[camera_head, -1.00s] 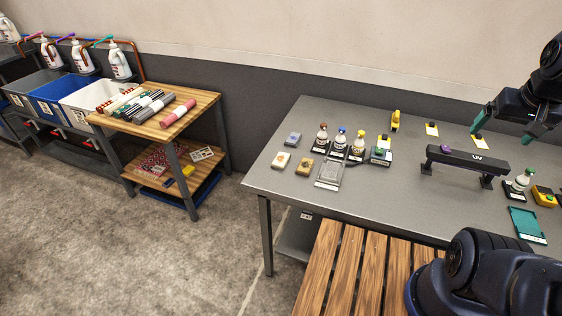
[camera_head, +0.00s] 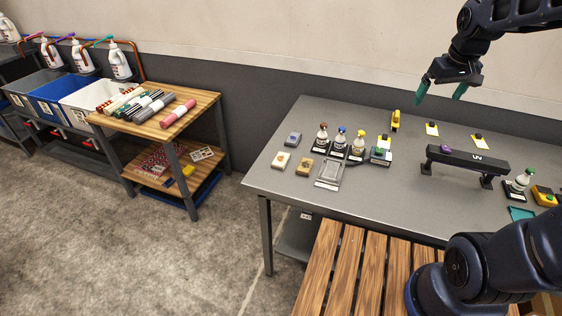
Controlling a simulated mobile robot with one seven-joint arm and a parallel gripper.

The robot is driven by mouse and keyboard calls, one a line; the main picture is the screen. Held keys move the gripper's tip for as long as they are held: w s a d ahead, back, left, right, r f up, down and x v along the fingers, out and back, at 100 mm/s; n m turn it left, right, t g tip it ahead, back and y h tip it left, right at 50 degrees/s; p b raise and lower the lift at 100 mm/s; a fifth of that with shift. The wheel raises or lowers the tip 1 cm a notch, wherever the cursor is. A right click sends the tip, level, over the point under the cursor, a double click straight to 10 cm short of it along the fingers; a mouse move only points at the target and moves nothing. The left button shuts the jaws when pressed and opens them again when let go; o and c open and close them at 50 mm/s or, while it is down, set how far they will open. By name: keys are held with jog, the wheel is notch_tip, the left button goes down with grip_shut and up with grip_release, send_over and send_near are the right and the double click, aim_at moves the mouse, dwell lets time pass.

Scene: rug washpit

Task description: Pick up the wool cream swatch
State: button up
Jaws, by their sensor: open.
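A small cream swatch (camera_head: 281,160), which looks like the wool cream one, lies near the left end of the grey table (camera_head: 400,207). A blue-grey swatch (camera_head: 293,139) lies behind it and a tan swatch (camera_head: 305,167) to its right. My gripper (camera_head: 440,97) is open and empty, with its teal fingers pointing down. It is in the air toward the back of the table, well to the right of the swatches and apart from them.
Small spray bottles (camera_head: 340,139) stand right of the swatches, behind a clear tray (camera_head: 330,174). A black raised bar (camera_head: 467,158) stands further right. A wooden slatted bench (camera_head: 345,265) is in front. A wooden cart (camera_head: 195,105) with rolled rugs stands left.

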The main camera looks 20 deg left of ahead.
jog(key=w+a+f+n, duration=0.2)
jog(key=a, duration=0.4)
jog(key=w+a+f+n, duration=0.1)
jog(key=w+a+f, duration=0.15)
jog(key=a, duration=0.25)
jog(key=n+g, duration=0.3)
jog(key=n, duration=0.6)
send_near(281, 159)
jog(key=shift+h, duration=0.4)
jog(key=f, duration=0.8)
jog(key=shift+a+f, duration=0.25)
jog(key=shift+a, duration=0.15)
jog(key=shift+c, duration=0.4)
jog(key=c, duration=0.8)
